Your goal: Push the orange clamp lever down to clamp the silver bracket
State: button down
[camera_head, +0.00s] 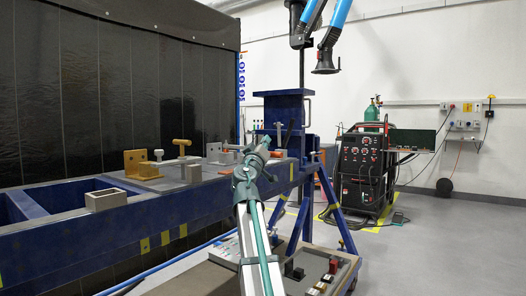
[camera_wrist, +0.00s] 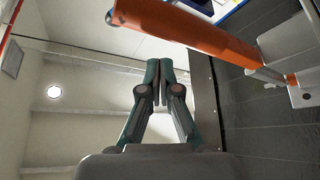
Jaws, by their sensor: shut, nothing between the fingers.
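My gripper (camera_wrist: 160,70) is shut and empty in the wrist view, its two dark green fingers together. The orange clamp lever (camera_wrist: 185,28) crosses the top of that view, apart from the fingertips in the picture. In the head view my gripper (camera_head: 264,142) is at the bench's right end, just right of the small orange lever (camera_head: 234,147). Grey metal parts (camera_wrist: 302,38) meet the lever's far end at right in the wrist view. A grey part (camera_head: 214,151) stands left of the lever in the head view; I cannot tell whether it is the silver bracket.
A blue bench frame (camera_head: 130,225) carries a gold angle bracket (camera_head: 134,163), a grey block (camera_head: 105,199) and a plate with clamps. A blue column (camera_head: 284,110) rises behind my gripper. A cart (camera_head: 325,270) with small parts is below. A welding machine (camera_head: 364,165) stands at right.

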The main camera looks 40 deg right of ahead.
jog(key=f+b, duration=0.1)
jog(key=b, duration=0.1)
jog(key=s+f+b, duration=0.1)
jog(key=f+b, duration=0.1)
jog(key=shift+d+f, duration=0.1)
jog(key=shift+f, duration=0.1)
jog(key=shift+s+f, duration=0.15)
dwell(0.5)
